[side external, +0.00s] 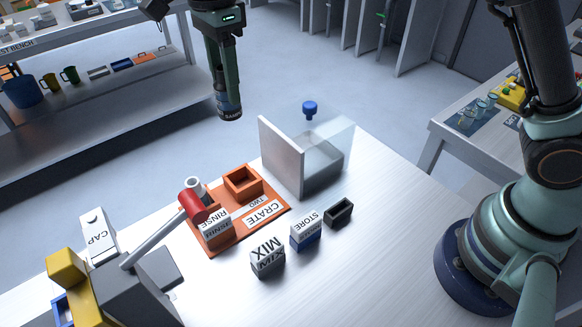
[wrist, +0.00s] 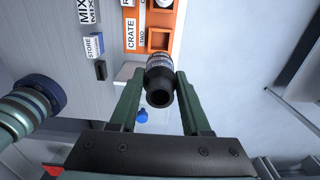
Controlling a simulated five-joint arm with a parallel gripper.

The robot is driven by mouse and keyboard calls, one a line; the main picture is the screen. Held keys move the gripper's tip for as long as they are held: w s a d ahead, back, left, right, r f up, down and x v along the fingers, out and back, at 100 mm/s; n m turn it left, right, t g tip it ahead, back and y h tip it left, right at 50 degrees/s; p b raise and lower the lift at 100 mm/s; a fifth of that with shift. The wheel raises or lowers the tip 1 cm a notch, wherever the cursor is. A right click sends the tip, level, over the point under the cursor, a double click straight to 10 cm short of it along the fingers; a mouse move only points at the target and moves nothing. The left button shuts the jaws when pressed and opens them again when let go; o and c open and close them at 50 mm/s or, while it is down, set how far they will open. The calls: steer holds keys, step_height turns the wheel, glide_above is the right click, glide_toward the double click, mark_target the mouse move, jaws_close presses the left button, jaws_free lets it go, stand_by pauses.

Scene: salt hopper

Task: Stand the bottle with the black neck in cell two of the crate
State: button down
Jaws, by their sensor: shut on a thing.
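My gripper (side external: 228,84) is in the air above and behind the crate, shut on a dark bottle (side external: 229,109) with a pale-lettered label. In the wrist view my gripper's two fingers (wrist: 160,78) press on either side of the bottle (wrist: 160,97), whose dark open neck faces the camera. The bottle hangs roughly upright, clear of everything. The orange crate (side external: 277,209) lies on the white table. Its cell two (side external: 243,182) is a square orange box that looks empty, also in the wrist view (wrist: 159,39). The crate's other end is partly hidden by a red knob.
A clear-walled box with a white panel (side external: 281,157) and a blue knob (side external: 310,108) stands beside the crate. A grey and yellow CAP machine (side external: 150,285) has a red-knobbed lever (side external: 194,206) over the crate's left. MIX (side external: 267,263) and STORE (side external: 305,237) blocks stand in front.

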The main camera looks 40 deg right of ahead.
step_height(320, 180, down, 19)
steer(key=shift+f, duration=0.1)
stand_by(0.4)
steer(key=shift+f, duration=0.1)
steer(key=shift+c, duration=1.8)
jaws_free()
